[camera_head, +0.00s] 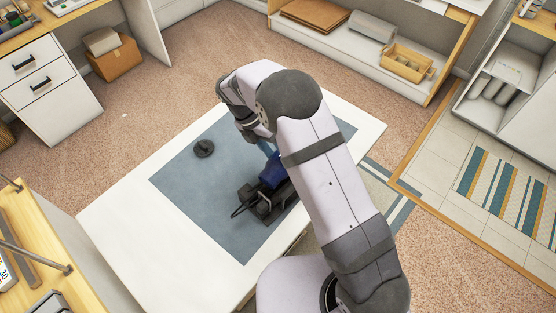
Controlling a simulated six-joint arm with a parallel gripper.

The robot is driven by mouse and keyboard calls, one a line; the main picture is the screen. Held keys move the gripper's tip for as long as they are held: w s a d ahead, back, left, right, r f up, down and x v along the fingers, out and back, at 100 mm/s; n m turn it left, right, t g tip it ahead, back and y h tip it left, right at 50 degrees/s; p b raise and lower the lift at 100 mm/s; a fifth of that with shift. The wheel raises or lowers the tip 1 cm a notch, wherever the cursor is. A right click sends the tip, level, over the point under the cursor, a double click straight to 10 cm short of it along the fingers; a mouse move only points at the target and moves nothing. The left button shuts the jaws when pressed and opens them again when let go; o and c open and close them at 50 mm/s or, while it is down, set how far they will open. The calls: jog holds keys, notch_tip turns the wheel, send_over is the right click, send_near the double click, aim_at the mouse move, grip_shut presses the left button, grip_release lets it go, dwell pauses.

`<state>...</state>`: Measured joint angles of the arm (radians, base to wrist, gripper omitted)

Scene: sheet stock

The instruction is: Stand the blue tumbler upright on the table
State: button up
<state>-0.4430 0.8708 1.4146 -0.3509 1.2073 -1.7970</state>
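The blue tumbler (272,172) shows in part on the right side of the grey-blue mat, close beside my arm. It looks tilted rather than upright, but my arm covers part of it. My gripper (251,135) hangs from the wrist just above and left of the tumbler in the picture. Its fingertips are hidden, so I cannot tell whether they are open or touch the tumbler. A black object (264,204) with a thin dark loop lies right below the tumbler in the picture, close against it.
A small dark round object (204,148) lies on the mat (190,185) to the left. The white table (120,222) is clear along its left and front. The mat between the round object and the black object is free. Shelves and drawers stand beyond the table.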

jog(key=shift+s+a+f+t+h+b, duration=0.1)
jog(key=shift+f+t+h+b, duration=0.45)
jog(key=shift+f+b, duration=0.2)
jog(key=shift+a+f+n+t+h+b, duration=0.2)
jog(key=shift+n+t+h+b, duration=0.1)
jog(key=shift+t+b, duration=0.35)
jog(key=a+r+n+t+y+b, duration=0.1)
jog(key=a+n+t+y+b, duration=0.2)
jog(key=a+t+b, duration=1)
jog(key=a+n+t, duration=0.3)
jog(key=a+t, duration=0.1)
jog(key=a, duration=0.6)
jog(key=shift+a+r, duration=0.35)
jog(key=shift+s+a+r+y, duration=0.15)
jog(key=shift+s+a+y, duration=0.1)
jog(key=shift+a+y, duration=0.2)
jog(key=shift+b, duration=0.3)
jog(key=shift+f+b, duration=1.95)
jog(key=shift+f, duration=0.85)
jog(key=shift+f, duration=0.2)
